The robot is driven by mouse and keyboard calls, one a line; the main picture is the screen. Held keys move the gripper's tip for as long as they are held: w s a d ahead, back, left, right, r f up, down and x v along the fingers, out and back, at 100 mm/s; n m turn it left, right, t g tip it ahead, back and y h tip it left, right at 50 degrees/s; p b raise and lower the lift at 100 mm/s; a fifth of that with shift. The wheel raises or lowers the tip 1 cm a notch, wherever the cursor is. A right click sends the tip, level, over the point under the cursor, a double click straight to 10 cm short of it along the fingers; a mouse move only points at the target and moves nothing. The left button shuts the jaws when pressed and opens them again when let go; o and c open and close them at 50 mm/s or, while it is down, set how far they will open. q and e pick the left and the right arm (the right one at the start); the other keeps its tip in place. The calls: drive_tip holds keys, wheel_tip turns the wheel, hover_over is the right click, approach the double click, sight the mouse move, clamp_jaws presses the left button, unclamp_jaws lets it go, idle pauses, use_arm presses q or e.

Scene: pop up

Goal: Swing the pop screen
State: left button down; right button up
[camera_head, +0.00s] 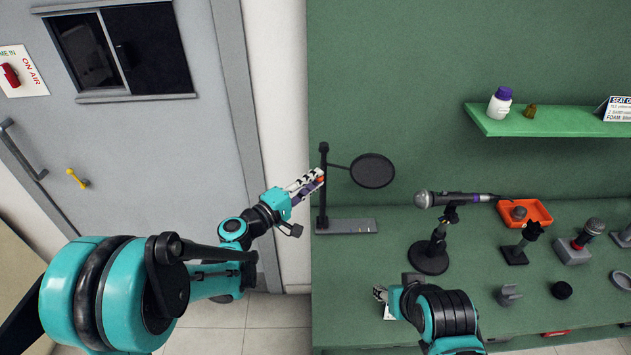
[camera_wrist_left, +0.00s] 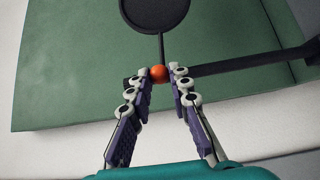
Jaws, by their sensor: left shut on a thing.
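The pop screen (camera_head: 372,170) is a round black disc on a thin arm. The arm joins an upright black post (camera_head: 323,150) on a flat grey base (camera_head: 350,227) at the left end of the green table. My left gripper (camera_head: 318,177) is at the post. In the left wrist view its fingers (camera_wrist_left: 160,75) are closed on an orange knob (camera_wrist_left: 158,73) on the screen's arm, with the disc (camera_wrist_left: 155,10) just beyond. My right gripper (camera_head: 381,295) is low over the table front, its fingers partly hidden by its wrist.
A microphone (camera_head: 450,199) on a stand is to the right of the screen. An orange tray (camera_head: 535,210) and several small items lie further right. A green shelf (camera_head: 560,125) holds a white bottle (camera_head: 499,105). A grey door (camera_head: 130,150) is at left.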

use_arm(q)
drive_tip(key=shift+w+a, duration=0.1)
drive_tip(key=shift+a, duration=0.05)
drive_tip(key=c, duration=2.3)
unclamp_jaws()
drive_tip(key=shift+w+a, duration=0.3)
drive_tip(key=shift+a, duration=0.55)
clamp_jaws()
unclamp_jaws()
drive_tip(key=shift+w+a, duration=0.55)
drive_tip(key=shift+a, duration=0.15)
clamp_jaws()
drive_tip(key=shift+w+a+b, duration=0.3)
drive_tip(key=shift+w+a, duration=0.3)
drive_tip(key=shift+w, duration=0.1)
